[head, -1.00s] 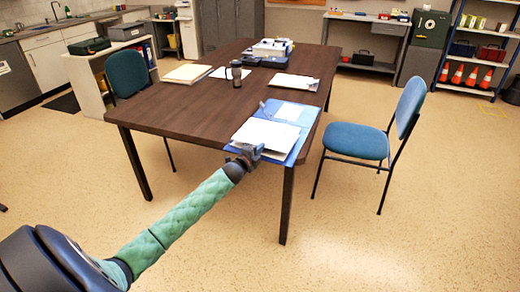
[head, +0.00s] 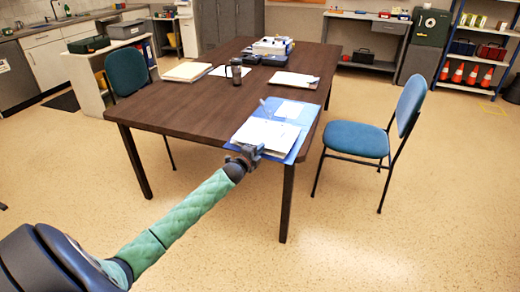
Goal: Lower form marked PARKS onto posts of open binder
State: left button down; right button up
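The open blue binder (head: 297,123) lies at the near right corner of the dark table. White paper (head: 267,134) covers its near half; no PARKS marking can be read at this size. A white label sheet (head: 289,109) shows on its far half. My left gripper (head: 252,151) is at the near edge of the paper, at the table's front edge. Its fingers are small and partly hidden, so I cannot tell whether they hold the sheet. The binder's posts are too small to make out. My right gripper is not in view.
The dark table (head: 180,107) also bears a dark mug (head: 236,72), a folder stack (head: 187,72), a clipboard (head: 294,80) and a white device (head: 272,46). A blue chair (head: 357,139) stands at right, another (head: 126,70) at left. Floor in front is clear.

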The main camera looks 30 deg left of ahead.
pick_arm(q)
jog(key=shift+f, duration=0.1)
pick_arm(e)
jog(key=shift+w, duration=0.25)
pick_arm(q)
jog(key=c, duration=1.5)
grip_release()
jog(key=shift+c, duration=0.2)
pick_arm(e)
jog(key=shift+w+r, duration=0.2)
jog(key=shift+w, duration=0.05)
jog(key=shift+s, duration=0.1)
